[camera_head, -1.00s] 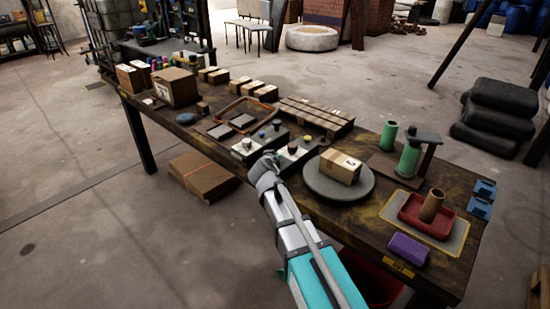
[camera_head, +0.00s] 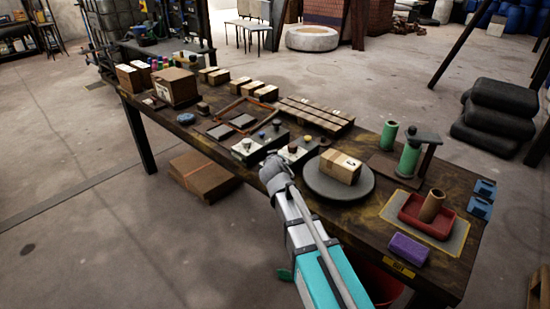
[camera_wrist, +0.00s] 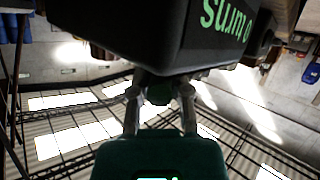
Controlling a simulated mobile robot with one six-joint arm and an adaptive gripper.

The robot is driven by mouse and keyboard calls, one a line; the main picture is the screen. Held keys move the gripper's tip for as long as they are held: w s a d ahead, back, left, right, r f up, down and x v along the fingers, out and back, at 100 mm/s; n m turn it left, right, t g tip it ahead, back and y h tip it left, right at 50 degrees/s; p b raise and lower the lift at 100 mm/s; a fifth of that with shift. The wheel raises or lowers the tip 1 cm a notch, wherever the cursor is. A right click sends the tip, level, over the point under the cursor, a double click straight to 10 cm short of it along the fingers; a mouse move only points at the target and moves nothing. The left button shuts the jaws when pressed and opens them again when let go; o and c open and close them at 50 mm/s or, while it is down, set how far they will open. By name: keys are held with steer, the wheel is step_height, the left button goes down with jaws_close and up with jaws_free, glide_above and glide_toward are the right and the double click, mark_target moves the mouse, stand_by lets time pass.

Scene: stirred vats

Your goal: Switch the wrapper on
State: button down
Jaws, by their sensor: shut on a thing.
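A grey turntable (camera_head: 321,189) carries a brown carton (camera_head: 341,166) on the near side of the bench. Left of it stands a small control box (camera_head: 306,157) with a dark knob (camera_head: 293,149) and a yellow-brown button (camera_head: 308,138). My gripper (camera_head: 271,158) is at the left end of this box, and its wrist hides that part. In the wrist view the fingers of my gripper (camera_wrist: 161,90) are shut on a small dark thing between the tips. A black box with green lettering (camera_wrist: 150,35) fills the top there. I cannot tell what the held thing belongs to.
A second control box (camera_head: 243,148) is close on the left of my gripper. Green rolls (camera_head: 388,135), a red tray (camera_head: 408,212) and a purple block (camera_head: 408,248) are to the right.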

steer(key=c, duration=0.6)
jaws_free()
steer(key=shift+m+h, duration=0.5)
steer(key=shift+h, duration=0.3)
steer(key=shift+w+m+g+h, duration=0.1)
steer(key=shift+m+g+h, duration=0.2)
steer(key=shift+m+h, duration=1.35)
steer(key=shift+m+g+h, duration=1.5)
steer(key=shift+m+h, duration=0.95)
steer(key=shift+h, duration=0.1)
steer(key=p+v, duration=0.5)
steer(key=v, duration=0.9)
steer(key=s+d+r+n+g+y+p, duration=0.1)
steer(key=s+d+g+p, duration=0.2)
steer(key=d, duration=0.6)
steer(key=s+d+n+g+y+p, duration=0.1)
steer(key=d+g+p, duration=0.2)
steer(key=d+p, duration=0.35)
steer(key=shift+s+d+r+n+g+y+p, duration=0.7)
steer(key=shift+s+d+p, duration=0.7)
steer(key=shift+d, duration=0.9)
steer(key=shift+s+d+r+n+g+y+p, duration=0.4)
steer(key=shift+s+d+r+y+p, duration=0.65)
steer(key=shift+s+d, duration=0.9)
steer(key=shift+s+d+r+n+g+y+p, duration=0.55)
steer(key=shift+s+d+p, duration=0.75)
steer(key=shift+d, duration=1.35)
